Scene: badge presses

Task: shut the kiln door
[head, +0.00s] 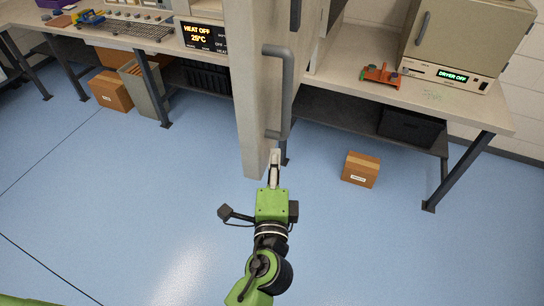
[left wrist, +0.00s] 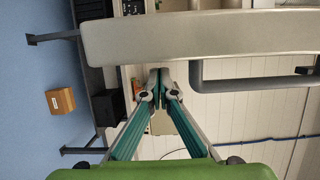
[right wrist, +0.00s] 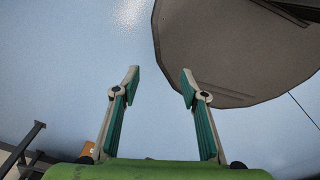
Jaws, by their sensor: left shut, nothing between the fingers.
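The kiln door (head: 250,100) is a tall beige panel that stands open, seen nearly edge-on in the middle of the head view. Its grey bar handle (head: 287,95) is on the right-hand face. My left gripper (head: 275,156) is shut and empty, by the door's lower edge just under the handle; I cannot tell whether it touches. The left wrist view shows the door (left wrist: 200,36) and handle (left wrist: 194,82) sideways, just beyond the closed fingertips (left wrist: 160,80). The kiln's panel (head: 199,37) reads HEAT OFF, 25°C. My right gripper (right wrist: 161,72) is open and empty over the floor.
A bench at the right carries a dryer (head: 445,72) marked DRYER OFF and an orange press (head: 382,74). A black crate (head: 408,126) sits on its lower shelf. A cardboard box (head: 361,169) lies on the floor.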

